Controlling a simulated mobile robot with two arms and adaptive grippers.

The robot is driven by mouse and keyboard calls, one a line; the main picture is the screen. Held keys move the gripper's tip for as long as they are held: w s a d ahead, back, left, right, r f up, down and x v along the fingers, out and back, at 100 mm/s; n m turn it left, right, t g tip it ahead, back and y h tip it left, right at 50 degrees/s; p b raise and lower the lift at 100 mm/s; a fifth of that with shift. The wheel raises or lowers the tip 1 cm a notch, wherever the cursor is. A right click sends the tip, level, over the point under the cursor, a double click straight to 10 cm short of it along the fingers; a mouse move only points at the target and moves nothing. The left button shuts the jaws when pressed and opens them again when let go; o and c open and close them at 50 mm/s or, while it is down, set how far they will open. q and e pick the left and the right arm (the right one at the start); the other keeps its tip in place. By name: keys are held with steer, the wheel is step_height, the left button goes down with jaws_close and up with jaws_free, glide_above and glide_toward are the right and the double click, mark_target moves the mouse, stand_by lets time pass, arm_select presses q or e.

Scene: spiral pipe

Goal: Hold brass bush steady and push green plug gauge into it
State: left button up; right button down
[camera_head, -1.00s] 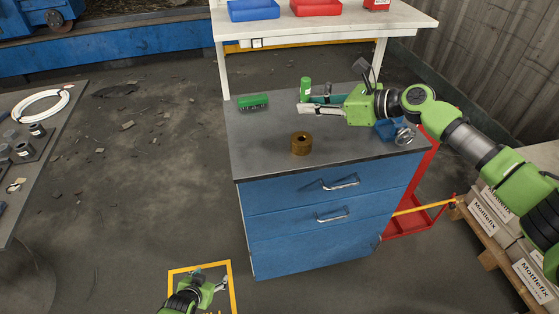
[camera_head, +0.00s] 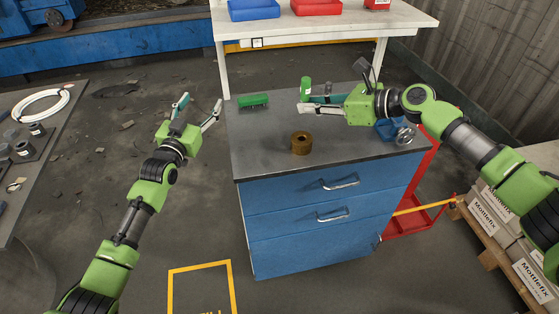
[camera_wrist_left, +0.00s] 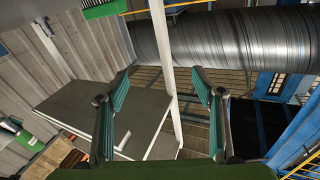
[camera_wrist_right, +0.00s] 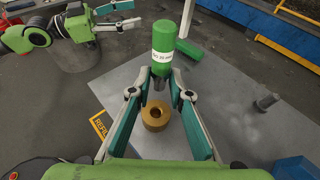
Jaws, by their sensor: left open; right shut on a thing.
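The brass bush (camera_head: 302,143) stands upright on the grey cabinet top near its front edge, with its bore facing up; it also shows in the right wrist view (camera_wrist_right: 156,116). My right gripper (camera_head: 310,100) is shut on the green plug gauge (camera_head: 305,86), behind the bush and above the top. In the right wrist view the labelled green handle of the gauge (camera_wrist_right: 164,42) stands up from between the fingertips, its grey end below. My left gripper (camera_head: 200,108) is open and empty, raised left of the cabinet. The left wrist view shows nothing between its fingers (camera_wrist_left: 162,90).
A green block (camera_head: 253,100) lies at the cabinet's back left. A blue tray (camera_head: 386,130) and a metal part (camera_head: 404,135) are at the right. A white bench (camera_head: 330,35) with bins stands behind. The cabinet top around the bush is clear.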

arm_select(q)
steer(key=d+r+m+h, duration=0.1)
steer(key=d+r+h, duration=0.1)
steer(key=d+r, duration=0.2)
steer(key=m+g+h, duration=0.2)
steer(key=g+h, duration=0.1)
steer(key=g, duration=0.2)
glide_toward(301, 143)
steer(key=f, duration=0.2)
steer(key=x, duration=1.2)
steer(key=shift+w+a+r, duration=0.25)
steer(key=shift+a+r, duration=0.1)
steer(key=shift+r, duration=0.05)
steer(key=c, duration=1.5)
steer(key=shift+o, duration=0.2)
